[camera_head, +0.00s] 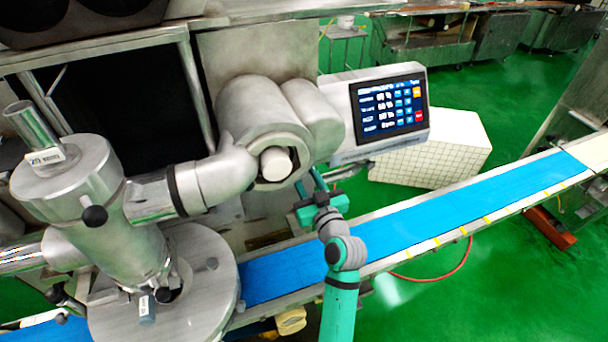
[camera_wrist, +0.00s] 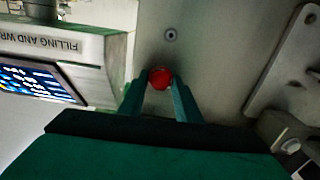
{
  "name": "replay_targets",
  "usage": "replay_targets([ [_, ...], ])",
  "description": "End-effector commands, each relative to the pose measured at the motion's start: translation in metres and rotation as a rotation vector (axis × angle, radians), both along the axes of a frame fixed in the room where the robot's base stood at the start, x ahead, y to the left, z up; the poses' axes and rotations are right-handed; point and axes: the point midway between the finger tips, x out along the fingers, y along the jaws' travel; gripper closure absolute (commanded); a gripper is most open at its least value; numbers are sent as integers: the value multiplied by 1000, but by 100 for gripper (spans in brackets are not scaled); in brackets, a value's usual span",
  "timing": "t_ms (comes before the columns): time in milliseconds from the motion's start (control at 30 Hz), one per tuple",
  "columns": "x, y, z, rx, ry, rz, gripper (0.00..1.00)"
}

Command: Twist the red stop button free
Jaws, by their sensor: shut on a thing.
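The red stop button (camera_wrist: 160,78) is a round red knob on a grey metal panel in the upper middle of the wrist view. My gripper (camera_wrist: 160,84) has one green finger on each side of it, and the fingers are shut on the button. In the head view my gripper (camera_head: 310,182) reaches in under the control screen, against the machine's front. The button is hidden from the head view.
The control panel with its lit screen (camera_head: 390,105) hangs just above and right of my gripper. The blue conveyor belt (camera_head: 430,210) runs below it. The large round steel housing (camera_head: 262,125) is close on the left. A steel plate (camera_wrist: 290,65) stands at the right of the wrist view.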

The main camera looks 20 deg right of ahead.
Motion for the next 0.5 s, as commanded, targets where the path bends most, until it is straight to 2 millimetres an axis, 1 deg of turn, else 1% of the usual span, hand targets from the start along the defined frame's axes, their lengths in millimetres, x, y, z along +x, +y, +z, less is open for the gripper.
replay_targets([
  [500, 1, 1, 0, 396, 14, 3, 92],
])
